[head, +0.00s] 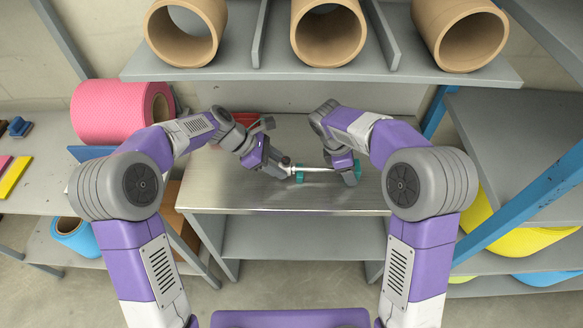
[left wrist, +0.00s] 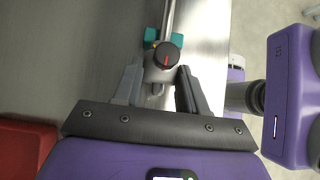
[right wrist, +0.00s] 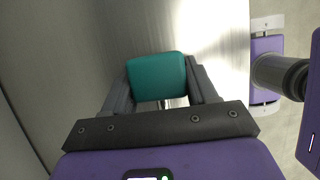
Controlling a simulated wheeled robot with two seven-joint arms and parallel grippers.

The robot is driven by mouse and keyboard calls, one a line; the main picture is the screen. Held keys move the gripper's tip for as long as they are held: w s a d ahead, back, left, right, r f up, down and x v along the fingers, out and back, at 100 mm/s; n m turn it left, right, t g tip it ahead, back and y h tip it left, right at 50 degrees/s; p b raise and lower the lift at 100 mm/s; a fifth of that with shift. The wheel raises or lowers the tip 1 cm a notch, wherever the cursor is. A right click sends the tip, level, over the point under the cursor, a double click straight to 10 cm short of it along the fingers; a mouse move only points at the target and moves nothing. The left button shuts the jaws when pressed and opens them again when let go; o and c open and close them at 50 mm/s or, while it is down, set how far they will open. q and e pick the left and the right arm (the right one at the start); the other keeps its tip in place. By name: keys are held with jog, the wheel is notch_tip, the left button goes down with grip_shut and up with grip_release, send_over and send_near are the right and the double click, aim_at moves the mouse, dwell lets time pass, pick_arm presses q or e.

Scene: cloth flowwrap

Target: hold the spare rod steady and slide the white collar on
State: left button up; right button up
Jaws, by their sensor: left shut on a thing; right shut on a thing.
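The spare rod (head: 318,169) is a thin, bright rod lying roughly level just above the metal bench, between my grippers. My right gripper (right wrist: 158,82) is shut on a teal block (right wrist: 155,70) at the rod's right end. My left gripper (left wrist: 155,85) is shut on the whitish collar (left wrist: 158,75), which has a black knob (left wrist: 166,57) with a red mark. The collar is at the rod's left end, in line with it. A smaller teal piece (left wrist: 151,37) sits just past the knob. The knob hides whether the rod enters the collar.
The metal bench top (head: 230,190) is clear in front of the grippers. A red bin (head: 245,118) stands behind my left gripper. A shelf (head: 230,70) with brown tubes hangs above the back. A pink roll (head: 110,112) is at left; a blue post (head: 520,205) is at right.

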pick_arm(q)
jog(key=shift+d, duration=0.15)
dwell(0.7)
jog(key=o, duration=1.1)
jog(key=v, duration=1.2)
jog(key=shift+s, duration=0.1)
